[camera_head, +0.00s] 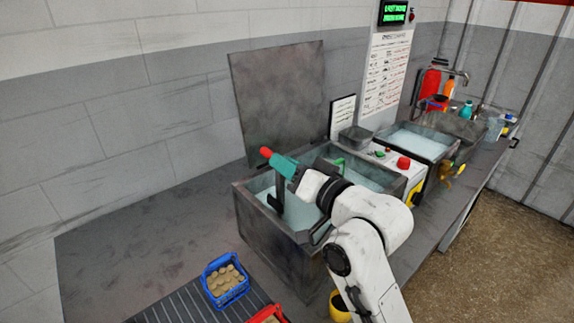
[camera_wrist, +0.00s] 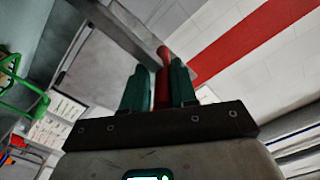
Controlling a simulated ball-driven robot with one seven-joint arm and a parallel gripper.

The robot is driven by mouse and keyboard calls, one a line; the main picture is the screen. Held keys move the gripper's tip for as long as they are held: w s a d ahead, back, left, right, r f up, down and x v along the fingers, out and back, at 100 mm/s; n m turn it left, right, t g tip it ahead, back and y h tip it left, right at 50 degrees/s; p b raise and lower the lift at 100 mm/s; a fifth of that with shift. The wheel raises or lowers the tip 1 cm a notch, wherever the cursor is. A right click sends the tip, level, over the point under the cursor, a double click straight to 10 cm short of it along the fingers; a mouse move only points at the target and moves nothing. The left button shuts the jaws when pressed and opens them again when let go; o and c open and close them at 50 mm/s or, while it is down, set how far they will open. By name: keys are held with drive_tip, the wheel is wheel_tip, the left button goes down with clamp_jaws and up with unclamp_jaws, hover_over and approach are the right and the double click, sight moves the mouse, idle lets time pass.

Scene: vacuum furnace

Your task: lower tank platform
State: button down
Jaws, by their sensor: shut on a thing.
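A grey metal tank (camera_head: 262,232) with pale liquid stands open on the bench. A dark upright post (camera_head: 278,190) rises at its left part, near the teal jaws. My gripper (camera_head: 280,163) is above this part of the tank, its teal fingers shut on a red handle (camera_head: 266,152). In the wrist view the red handle (camera_wrist: 162,85) sits between the fingers of my gripper (camera_wrist: 160,75), with a grey bar (camera_wrist: 180,66) behind its end. The tank platform itself cannot be made out; the liquid and my arm hide much of the inside.
The tank lid (camera_head: 280,95) stands raised against the wall. A blue basket (camera_head: 226,281) of round tan pieces and part of a red basket (camera_head: 268,315) are at the front. A control box with a red button (camera_head: 403,162) and a second tank (camera_head: 418,145) are to the right.

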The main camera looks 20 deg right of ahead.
sight(280, 180)
drive_tip(key=shift+a+f+b, duration=0.2)
drive_tip(key=shift+f+b, duration=0.4)
drive_tip(key=shift+f, duration=0.35)
drive_tip(key=shift+a+f+b, duration=0.2)
drive_tip(key=shift+f+b, duration=0.4)
drive_tip(key=shift+f, duration=0.35)
drive_tip(key=c, duration=1.1)
unclamp_jaws()
drive_tip(key=shift+s+a, duration=0.1)
drive_tip(key=shift+o, duration=0.2)
drive_tip(key=shift+r, duration=0.1)
drive_tip(key=shift+s+d, duration=0.25)
drive_tip(key=shift+s, duration=0.1)
drive_tip(key=b+v, duration=0.2)
drive_tip(key=v, duration=0.8)
drive_tip(key=shift+r, duration=0.1)
